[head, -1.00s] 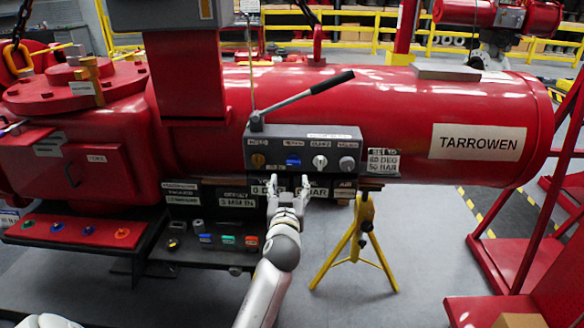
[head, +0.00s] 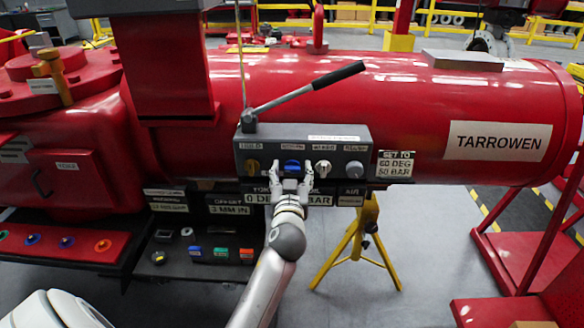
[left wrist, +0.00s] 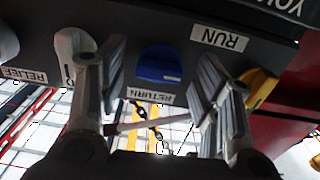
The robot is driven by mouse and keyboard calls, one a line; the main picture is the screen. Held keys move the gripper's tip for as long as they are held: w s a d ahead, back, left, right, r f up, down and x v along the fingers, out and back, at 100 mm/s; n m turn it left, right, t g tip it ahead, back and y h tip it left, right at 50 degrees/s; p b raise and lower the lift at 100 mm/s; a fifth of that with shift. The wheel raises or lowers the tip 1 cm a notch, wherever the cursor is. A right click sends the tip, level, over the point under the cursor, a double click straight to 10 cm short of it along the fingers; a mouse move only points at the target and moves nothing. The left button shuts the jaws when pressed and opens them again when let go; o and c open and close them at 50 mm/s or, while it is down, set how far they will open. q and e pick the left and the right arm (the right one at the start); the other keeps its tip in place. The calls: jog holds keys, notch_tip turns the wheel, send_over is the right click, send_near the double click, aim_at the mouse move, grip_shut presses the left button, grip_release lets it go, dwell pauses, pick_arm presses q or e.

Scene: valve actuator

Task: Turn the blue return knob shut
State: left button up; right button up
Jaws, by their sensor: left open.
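The blue return knob (head: 291,164) is on the front of the grey control block (head: 345,139), second knob from the left. It shows in the left wrist view (left wrist: 159,66) above a label reading RETURN. My left gripper (head: 290,175) is open, with one finger on each side of the knob in the picture. In the left wrist view the open fingers (left wrist: 161,84) flank the blue knob, with visible gaps on both sides. Contact is not visible. My right gripper is not in view.
A black-handled lever (head: 305,92) rises above the block. A yellow stand (head: 358,245) is below right.

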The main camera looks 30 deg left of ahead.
pick_arm(q)
jog(key=shift+s+d+r, duration=0.15)
jog(key=shift+c, duration=0.9)
jog(key=c, duration=0.8)
jog(key=shift+c, duration=0.2)
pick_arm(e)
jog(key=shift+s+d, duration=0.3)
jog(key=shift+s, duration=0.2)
